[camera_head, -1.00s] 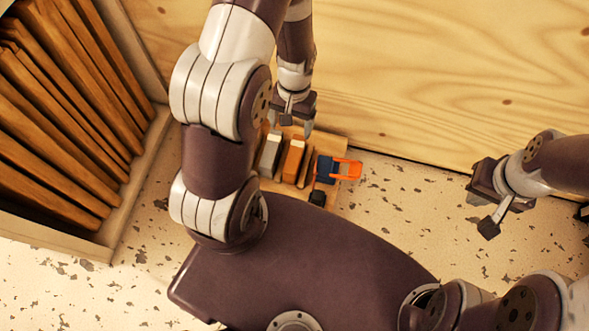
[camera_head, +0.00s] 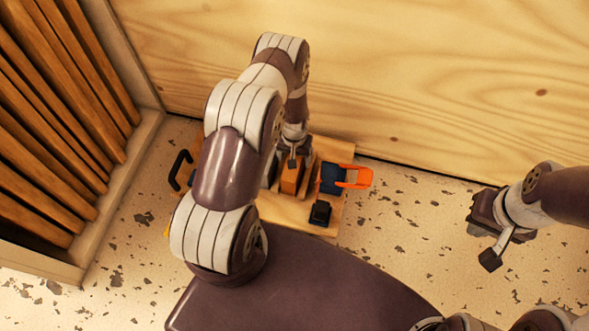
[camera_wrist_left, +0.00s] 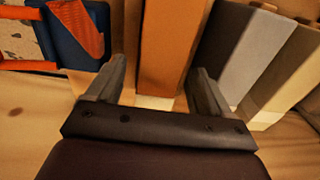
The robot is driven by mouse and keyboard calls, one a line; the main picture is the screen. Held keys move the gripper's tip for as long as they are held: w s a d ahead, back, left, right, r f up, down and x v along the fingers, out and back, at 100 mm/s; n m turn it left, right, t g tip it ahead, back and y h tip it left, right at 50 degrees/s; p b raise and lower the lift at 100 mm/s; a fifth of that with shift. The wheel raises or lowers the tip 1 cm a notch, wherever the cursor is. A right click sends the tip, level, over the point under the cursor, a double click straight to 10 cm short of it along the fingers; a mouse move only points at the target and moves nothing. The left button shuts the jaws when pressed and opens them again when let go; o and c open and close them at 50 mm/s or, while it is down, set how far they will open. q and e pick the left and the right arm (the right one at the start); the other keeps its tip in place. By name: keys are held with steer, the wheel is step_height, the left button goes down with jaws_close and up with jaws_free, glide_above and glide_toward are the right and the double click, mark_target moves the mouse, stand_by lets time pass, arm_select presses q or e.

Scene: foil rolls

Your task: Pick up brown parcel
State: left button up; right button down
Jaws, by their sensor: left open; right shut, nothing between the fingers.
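The brown parcel (camera_head: 291,178) is an upright orange-brown box standing in a row on a wooden board (camera_head: 280,212). It also shows in the left wrist view (camera_wrist_left: 172,40), running from the top edge down to between the fingers. My left gripper (camera_wrist_left: 158,75) is open, with one finger on each side of the parcel; whether either touches it I cannot tell. In the head view the left gripper (camera_head: 295,152) is over the parcel, its fingers partly hidden by my arm. My right gripper (camera_head: 490,255) is shut and empty, off to the right above the floor.
Grey (camera_wrist_left: 225,50) and beige (camera_wrist_left: 285,80) boxes stand close beside the parcel. On its other side is a dark blue item (camera_head: 331,179) with an orange frame (camera_head: 353,177). A small black object (camera_head: 320,213) sits on the board. A slatted rack (camera_head: 60,130) stands left; a wooden wall is behind.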

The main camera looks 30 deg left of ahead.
arm_select(q)
step_height(320, 180, down, 3)
steer(key=shift+r+b, duration=0.1)
steer(key=shift+b, duration=0.2)
steer(key=shift+r, duration=0.1)
steer(key=shift+c, duration=0.3)
steer(key=c, duration=1.4)
